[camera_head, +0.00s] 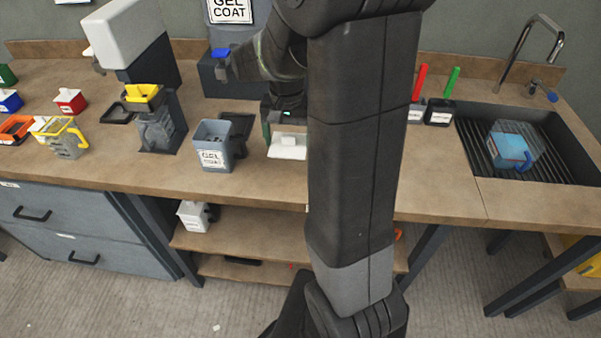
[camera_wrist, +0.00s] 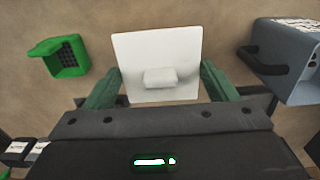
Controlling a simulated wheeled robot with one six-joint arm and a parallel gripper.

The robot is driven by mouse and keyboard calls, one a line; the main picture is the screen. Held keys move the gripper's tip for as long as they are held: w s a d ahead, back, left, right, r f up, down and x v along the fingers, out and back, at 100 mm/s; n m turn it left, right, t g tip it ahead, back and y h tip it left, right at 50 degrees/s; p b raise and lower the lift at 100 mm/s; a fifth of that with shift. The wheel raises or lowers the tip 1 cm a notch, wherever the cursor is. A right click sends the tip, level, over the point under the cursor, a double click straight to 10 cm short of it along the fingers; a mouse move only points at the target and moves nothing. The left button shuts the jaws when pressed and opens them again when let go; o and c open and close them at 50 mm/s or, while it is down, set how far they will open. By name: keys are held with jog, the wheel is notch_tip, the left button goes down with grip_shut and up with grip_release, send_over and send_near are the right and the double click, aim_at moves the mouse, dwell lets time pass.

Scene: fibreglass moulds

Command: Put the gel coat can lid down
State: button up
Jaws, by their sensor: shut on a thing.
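The gel coat can lid (camera_wrist: 157,50) is a flat white square plate with a small raised block on it. My gripper (camera_wrist: 159,82) is shut on the lid, with one green finger at each side edge. In the head view the lid (camera_head: 288,148) is low over the wooden bench, just right of the can; I cannot tell whether it touches the bench. The gel coat can (camera_head: 213,148) is grey-blue, labelled, upright and open on top. It also shows at the right of the wrist view (camera_wrist: 287,72), apart from the lid.
A small green open box (camera_wrist: 68,57) sits left of the lid in the wrist view. The bench (camera_head: 250,182) is clear in front of the lid. A machine with a yellow hopper (camera_head: 145,95) stands left of the can. A sink (camera_head: 475,150) is at the right.

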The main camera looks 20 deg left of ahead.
aim_at(288, 136)
notch_tip(288, 136, down, 8)
jog(key=shift+a+f, duration=0.1)
jog(key=shift+f, duration=0.05)
jog(key=shift+f, duration=0.1)
jog(key=shift+f, duration=0.15)
jog(key=o, duration=0.9)
jog(key=shift+o, duration=0.2)
notch_tip(288, 136, up, 12)
jog(key=shift+r, duration=0.25)
